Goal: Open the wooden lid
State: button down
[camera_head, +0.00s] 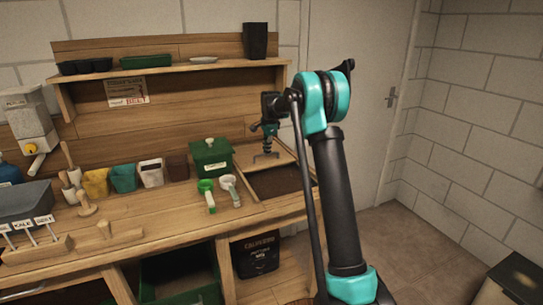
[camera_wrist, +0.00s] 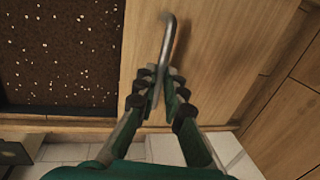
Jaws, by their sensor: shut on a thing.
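The wooden lid (camera_head: 249,158) is a flat, light panel at the right end of the bench. It covers part of a bin of dark soil (camera_head: 277,182), and the rest of the soil is uncovered. In the wrist view the lid (camera_wrist: 225,50) fills the middle and right, with the speckled soil (camera_wrist: 60,50) open at the left. A bent metal handle (camera_wrist: 169,38) stands on the lid. My gripper (camera_wrist: 160,85) is shut on this handle; it also shows above the lid in the head view (camera_head: 266,151).
A green lidded box (camera_head: 210,158) stands just left of the bin. A shelf (camera_head: 190,67) runs above the bench. Floor (camera_head: 440,245) is open at the right.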

jog(key=shift+w+a, duration=0.2)
jog(key=shift+w, duration=0.4)
jog(key=c, duration=1.6)
grip_release()
notch_tip(320, 180, up, 12)
jog(key=s, duration=0.2)
jog(key=shift+s+d, duration=0.15)
jog(key=shift+d, duration=0.2)
jog(key=shift+f, duration=0.1)
